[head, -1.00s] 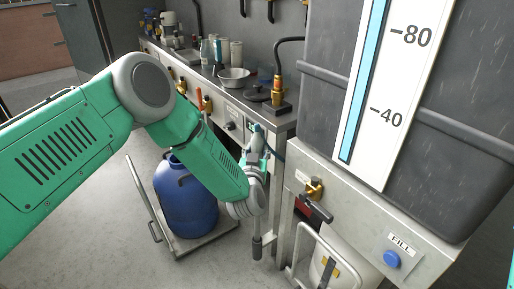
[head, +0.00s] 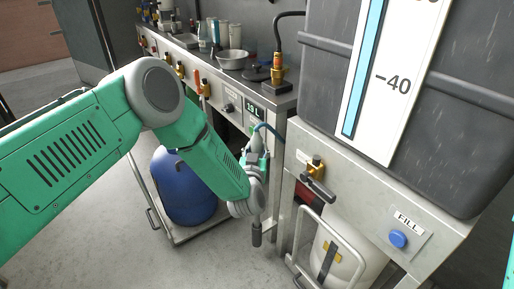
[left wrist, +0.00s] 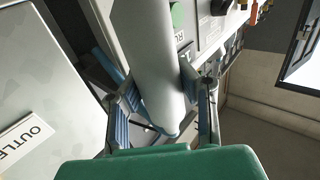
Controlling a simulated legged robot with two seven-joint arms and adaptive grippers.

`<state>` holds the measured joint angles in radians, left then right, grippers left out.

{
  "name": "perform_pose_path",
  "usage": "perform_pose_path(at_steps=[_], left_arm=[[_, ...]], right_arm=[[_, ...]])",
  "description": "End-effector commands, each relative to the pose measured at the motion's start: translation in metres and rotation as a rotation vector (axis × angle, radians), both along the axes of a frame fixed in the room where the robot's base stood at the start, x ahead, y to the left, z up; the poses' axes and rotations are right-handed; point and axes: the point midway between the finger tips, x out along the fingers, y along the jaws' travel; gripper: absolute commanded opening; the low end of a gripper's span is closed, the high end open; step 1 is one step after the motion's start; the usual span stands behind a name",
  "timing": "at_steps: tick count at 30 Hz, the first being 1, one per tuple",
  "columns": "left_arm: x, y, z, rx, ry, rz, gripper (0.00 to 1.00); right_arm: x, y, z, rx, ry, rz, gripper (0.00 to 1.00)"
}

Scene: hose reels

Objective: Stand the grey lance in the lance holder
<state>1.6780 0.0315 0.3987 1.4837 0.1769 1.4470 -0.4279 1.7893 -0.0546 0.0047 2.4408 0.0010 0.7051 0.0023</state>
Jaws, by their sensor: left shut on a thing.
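My left gripper (head: 257,160) is at the front corner of the steel bench. In the left wrist view its blue-padded fingers (left wrist: 160,110) are shut around a smooth, pale grey tube, which I take for the grey lance (left wrist: 150,50). In the head view the lance is mostly hidden by my wrist. A dark grey piece on a thin rod (head: 257,235), apparently its lower end, hangs below the wrist above the floor. A blue hose (head: 268,128) runs by the gripper. I cannot pick out the lance holder with certainty. My right gripper is out of view.
A blue drum (head: 185,190) stands on a low trolley (head: 193,233) behind my left arm. The bench (head: 285,103) carries bowls and bottles. A grey tank (head: 445,120) stands at right above a cabinet with a FILL button (head: 398,240). A white container (head: 335,255) sits below.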

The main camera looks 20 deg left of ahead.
Motion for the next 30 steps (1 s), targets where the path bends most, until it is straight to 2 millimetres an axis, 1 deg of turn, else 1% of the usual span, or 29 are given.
perform_pose_path(at_steps=[12, 13, 14, 15, 25, 28, 30], left_arm=[[0.0, 0.0, -0.002, 0.0, -0.002, 0.0, 0.0], [0.0, 0.0, -0.002, 0.0, -0.002, 0.0, 0.36], [0.0, 0.0, -0.002, 0.0, -0.002, 0.0, 0.47], [0.0, 0.0, -0.002, 0.0, -0.002, 0.0, 0.5], [-0.002, -0.001, -0.004, 0.001, 0.002, -0.001, 0.5], [-0.012, -0.003, -0.005, 0.0, 0.004, -0.002, 0.5], [-0.023, -0.005, -0.005, 0.001, 0.004, -0.004, 0.5]], right_arm=[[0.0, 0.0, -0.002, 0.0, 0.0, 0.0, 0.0], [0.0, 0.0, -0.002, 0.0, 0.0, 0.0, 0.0], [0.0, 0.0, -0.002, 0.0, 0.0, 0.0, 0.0], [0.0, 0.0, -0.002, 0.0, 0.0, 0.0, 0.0], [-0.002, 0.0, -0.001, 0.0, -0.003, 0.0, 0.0], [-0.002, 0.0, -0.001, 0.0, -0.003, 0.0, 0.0], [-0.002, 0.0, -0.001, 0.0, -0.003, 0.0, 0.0]])
